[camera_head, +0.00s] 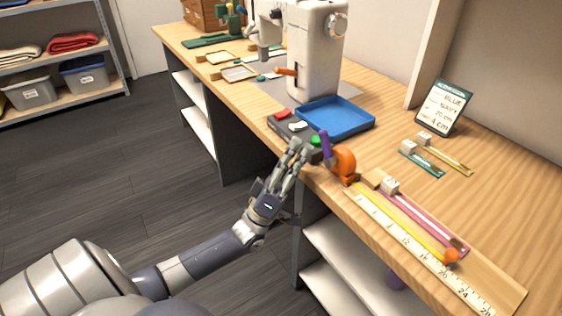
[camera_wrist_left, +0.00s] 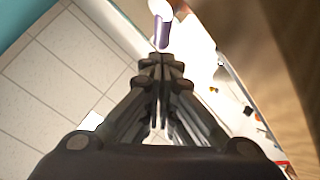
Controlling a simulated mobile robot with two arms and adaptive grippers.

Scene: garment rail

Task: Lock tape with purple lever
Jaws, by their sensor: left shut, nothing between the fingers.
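An orange tape body (camera_head: 345,165) sits at the front edge of the wooden table. A purple lever (camera_head: 326,146) stands up at its left side, roughly upright. A yellow tape (camera_head: 402,222) lies along a printed ruler (camera_head: 418,250), with an orange end piece (camera_head: 451,256) at its far right. My left gripper (camera_head: 297,148) is at the table edge, left of the lever and apart from it. Its fingers are shut and empty. In the left wrist view the shut fingertips (camera_wrist_left: 161,62) are just below a purple, white-topped piece (camera_wrist_left: 162,28); contact cannot be told. My right gripper is out of view.
A dark button box (camera_head: 288,127) and a blue tray (camera_head: 338,117) lie just behind the gripper. A sewing machine (camera_head: 315,50) stands farther back. A pink strip (camera_head: 430,222) lies beside the ruler. A sign (camera_head: 443,108) stands at the right. The floor left of the table is clear.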

